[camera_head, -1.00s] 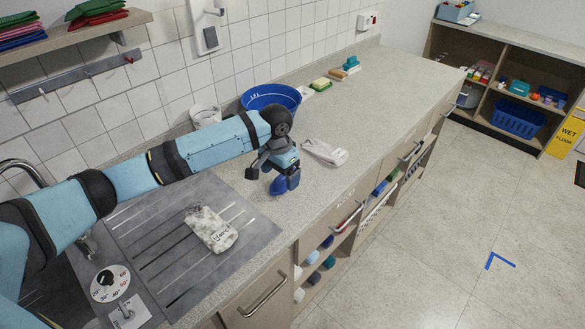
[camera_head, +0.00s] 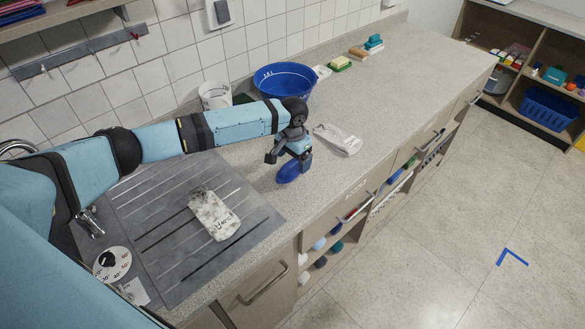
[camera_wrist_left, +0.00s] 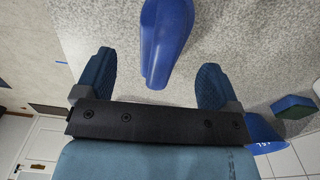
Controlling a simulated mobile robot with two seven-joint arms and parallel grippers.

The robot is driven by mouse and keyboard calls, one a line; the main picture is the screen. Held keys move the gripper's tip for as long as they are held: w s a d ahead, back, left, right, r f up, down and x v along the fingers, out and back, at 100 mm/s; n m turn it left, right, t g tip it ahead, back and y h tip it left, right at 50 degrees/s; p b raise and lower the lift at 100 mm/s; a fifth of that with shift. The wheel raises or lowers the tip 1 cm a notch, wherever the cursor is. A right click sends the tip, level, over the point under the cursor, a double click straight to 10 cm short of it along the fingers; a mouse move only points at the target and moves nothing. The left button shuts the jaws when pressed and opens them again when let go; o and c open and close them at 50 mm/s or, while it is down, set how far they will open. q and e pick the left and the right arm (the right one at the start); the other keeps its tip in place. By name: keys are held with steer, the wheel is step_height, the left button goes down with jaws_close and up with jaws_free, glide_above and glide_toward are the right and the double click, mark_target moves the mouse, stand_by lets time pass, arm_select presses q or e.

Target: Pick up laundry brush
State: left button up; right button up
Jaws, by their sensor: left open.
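A blue object (camera_head: 288,172), which looks like the laundry brush, is on the speckled countertop beside the drainboard, partly hidden by my gripper. In the left wrist view, its smooth, rounded blue body (camera_wrist_left: 165,42) shows between the two fingers, with clear gaps on both sides. My left gripper (camera_head: 289,160) is open and points down at it; its spread fingers also show in the left wrist view (camera_wrist_left: 157,75). The brush's underside and bristles are not visible. My right gripper is not in view.
A greyish-white cloth (camera_head: 338,139) lies just right of the gripper. A blue basin (camera_head: 284,82) and a white bucket (camera_head: 215,95) stand by the tiled wall. A stained, labelled cloth (camera_head: 214,215) lies on the grey drainboard (camera_head: 150,215). The counter's far right is mostly clear.

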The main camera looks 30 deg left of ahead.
mark_target(292, 162)
arm_select(q)
step_height(292, 162, down, 5)
steer(key=shift+a+r+p, duration=0.15)
steer(key=shift+r+p, duration=0.05)
steer(key=shift+p, duration=0.2)
steer(key=shift+c, duration=0.3)
steer(key=c, duration=1)
steer(key=shift+r, duration=0.2)
step_height(292, 162, up, 20)
steer(key=shift+f+b, duration=0.15)
steer(key=shift+b, duration=0.95)
